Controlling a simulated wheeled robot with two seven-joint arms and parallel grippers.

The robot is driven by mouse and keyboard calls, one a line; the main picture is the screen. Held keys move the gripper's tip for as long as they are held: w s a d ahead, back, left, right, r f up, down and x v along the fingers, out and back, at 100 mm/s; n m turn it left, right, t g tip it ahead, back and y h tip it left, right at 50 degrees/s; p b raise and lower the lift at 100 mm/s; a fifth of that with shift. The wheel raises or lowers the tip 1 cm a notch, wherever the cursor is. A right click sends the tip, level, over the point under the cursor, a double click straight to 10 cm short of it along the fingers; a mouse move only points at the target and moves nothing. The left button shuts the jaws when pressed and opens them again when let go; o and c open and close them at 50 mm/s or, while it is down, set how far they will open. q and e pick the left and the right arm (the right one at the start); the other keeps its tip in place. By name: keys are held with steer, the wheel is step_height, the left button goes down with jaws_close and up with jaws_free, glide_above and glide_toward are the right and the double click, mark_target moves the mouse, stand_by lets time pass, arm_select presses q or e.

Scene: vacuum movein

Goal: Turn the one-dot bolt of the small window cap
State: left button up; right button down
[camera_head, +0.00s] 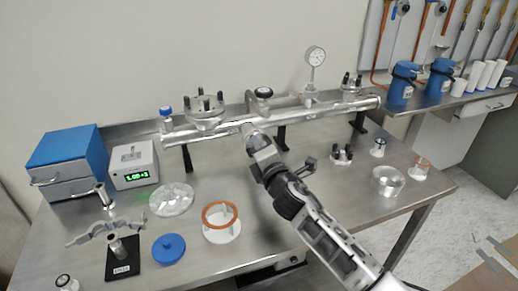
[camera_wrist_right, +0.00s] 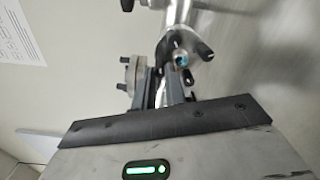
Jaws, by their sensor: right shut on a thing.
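My right gripper (camera_head: 252,133) reaches up to the front of the steel pipe and hides what is at its tips in the head view. In the right wrist view, its two fingers (camera_wrist_right: 163,72) are close together at a small dark round cap with a bluish centre (camera_wrist_right: 184,60), which looks like the small window cap. The gripper is shut on what seems to be a bolt at the cap's edge. The fingers cover the bolt, and I cannot make out any dots. My left gripper is not in view.
The steel pipe (camera_head: 225,129) runs across the back of the table (camera_head: 270,255). A large bolted flange (camera_head: 205,122) stands on it, left of my gripper, with a gauge (camera_head: 315,56) to the right. A white ring stand (camera_head: 221,236), blue lid (camera_head: 168,248) and clear dish (camera_head: 171,199) lie in front.

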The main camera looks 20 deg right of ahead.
steer(key=m, duration=1.2)
steer(key=shift+f, duration=0.1)
stand_by(0.4)
steer(key=c, duration=1.4)
jaws_free()
steer(key=shift+c, duration=0.2)
steer(key=s, duration=1.6)
steer(key=shift+d+b, duration=0.25)
steer(key=shift+b, duration=0.05)
